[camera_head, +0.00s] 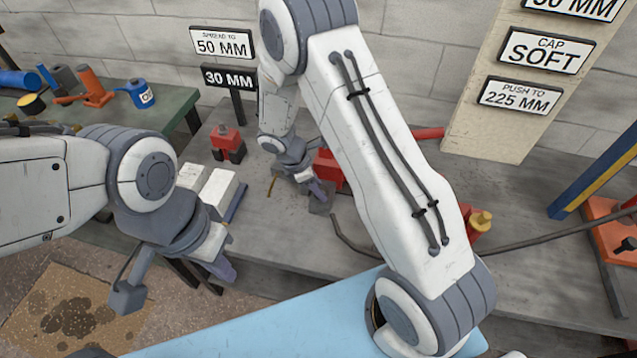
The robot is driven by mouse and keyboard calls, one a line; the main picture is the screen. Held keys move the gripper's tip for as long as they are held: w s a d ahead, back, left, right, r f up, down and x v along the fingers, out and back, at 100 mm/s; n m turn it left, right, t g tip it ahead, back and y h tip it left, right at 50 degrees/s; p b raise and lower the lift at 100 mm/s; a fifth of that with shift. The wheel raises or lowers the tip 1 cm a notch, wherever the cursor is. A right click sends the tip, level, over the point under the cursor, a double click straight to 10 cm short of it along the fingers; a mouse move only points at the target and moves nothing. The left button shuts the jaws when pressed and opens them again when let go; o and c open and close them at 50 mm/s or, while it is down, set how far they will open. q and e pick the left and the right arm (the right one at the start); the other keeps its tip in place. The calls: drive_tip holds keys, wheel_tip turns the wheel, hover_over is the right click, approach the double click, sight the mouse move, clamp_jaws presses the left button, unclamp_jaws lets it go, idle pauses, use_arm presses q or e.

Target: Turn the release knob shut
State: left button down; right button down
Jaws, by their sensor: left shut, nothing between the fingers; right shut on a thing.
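A red pump body (328,168) sits on the grey bench, partly hidden behind my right arm. A red bar (430,133) shows on the other side of that arm. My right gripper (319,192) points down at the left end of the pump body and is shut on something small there. The release knob cannot be made out; the fingers hide that spot, and the held thing appears to be the knob. Its turn position cannot be seen. My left gripper (228,271) is shut and empty, in front of the bench edge at the left.
A red part with a yellow top (481,221) stands behind my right arm, near a dark hose (530,237). White blocks (216,187) and a red-black piece (228,143) lie left of my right gripper. A green table (60,117) with tools stands at left.

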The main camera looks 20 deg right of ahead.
drive_tip(key=m+g, duration=0.1)
drive_tip(key=m, duration=0.1)
drive_tip(key=m+p, duration=0.1)
drive_tip(key=m, duration=0.1)
drive_tip(key=shift+w+r+m+g+y, duration=0.1)
drive_tip(key=shift+w+m+g+y, duration=0.1)
drive_tip(key=shift+m+g+y, duration=0.15)
drive_tip(key=m+g+p, duration=0.1)
drive_tip(key=m, duration=0.1)
drive_tip(key=shift+d+m, duration=0.1)
drive_tip(key=shift+m, duration=0.25)
drive_tip(key=shift+w+d+m+g+y, duration=0.1)
drive_tip(key=shift+m+g+y, duration=0.2)
drive_tip(key=shift+m, duration=0.5)
drive_tip(key=shift+w+m+g+y, duration=0.1)
drive_tip(key=shift+m+y, duration=0.25)
drive_tip(key=shift+m, duration=0.75)
drive_tip(key=shift+c, duration=1.9)
unclamp_jaws()
drive_tip(key=shift+s, duration=0.1)
